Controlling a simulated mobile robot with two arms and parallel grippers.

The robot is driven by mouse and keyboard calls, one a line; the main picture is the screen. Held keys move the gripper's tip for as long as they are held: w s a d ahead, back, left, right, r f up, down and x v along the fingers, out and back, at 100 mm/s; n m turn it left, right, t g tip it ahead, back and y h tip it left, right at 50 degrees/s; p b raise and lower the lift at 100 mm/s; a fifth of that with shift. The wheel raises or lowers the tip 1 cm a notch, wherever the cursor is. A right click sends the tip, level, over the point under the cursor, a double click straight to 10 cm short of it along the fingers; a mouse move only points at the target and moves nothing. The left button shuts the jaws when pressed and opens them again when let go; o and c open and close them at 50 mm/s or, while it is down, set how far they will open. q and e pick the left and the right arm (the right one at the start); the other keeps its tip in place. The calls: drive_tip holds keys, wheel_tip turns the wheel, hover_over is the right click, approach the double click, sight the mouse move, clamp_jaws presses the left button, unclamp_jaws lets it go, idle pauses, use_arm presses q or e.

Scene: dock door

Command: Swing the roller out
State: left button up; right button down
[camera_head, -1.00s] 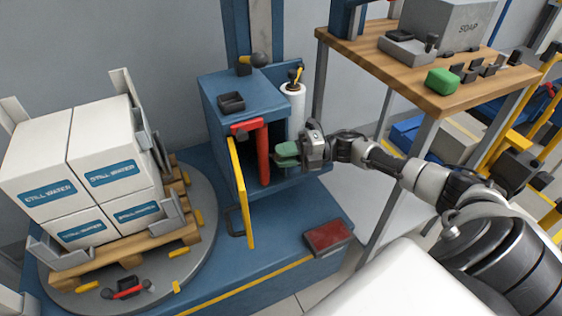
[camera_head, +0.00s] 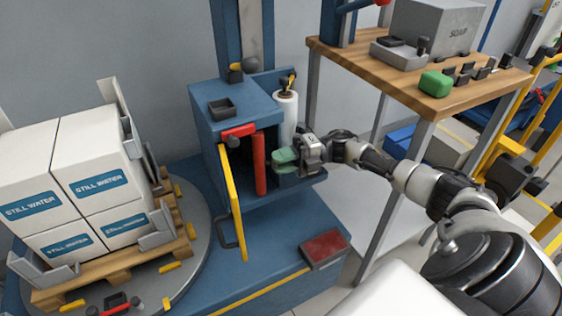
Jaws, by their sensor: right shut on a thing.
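The blue wrapper carriage (camera_head: 226,110) stands with its yellow-edged door (camera_head: 232,202) swung open. An upright red roller (camera_head: 260,165) shows in the opening, below a red handle (camera_head: 240,130). My right gripper (camera_head: 288,158) is just right of the red roller, apart from it as far as I can see. It is shut on a flat green piece (camera_head: 285,155) held at the opening's right side. The jaws partly hide this piece. A white film roll (camera_head: 286,118) stands upright behind the gripper. My left gripper is out of view.
A pallet (camera_head: 140,268) of white water cartons (camera_head: 95,165) sits on the turntable (camera_head: 200,262) at left. A wooden table (camera_head: 350,52) at right carries a grey box (camera_head: 440,28) and a green block (camera_head: 436,83). A dark red pad (camera_head: 325,249) lies on the blue base.

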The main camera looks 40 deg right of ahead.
drive_tip(key=c, duration=0.9)
unclamp_jaws()
drive_tip(key=shift+d, duration=0.1)
drive_tip(key=shift+c, duration=0.2)
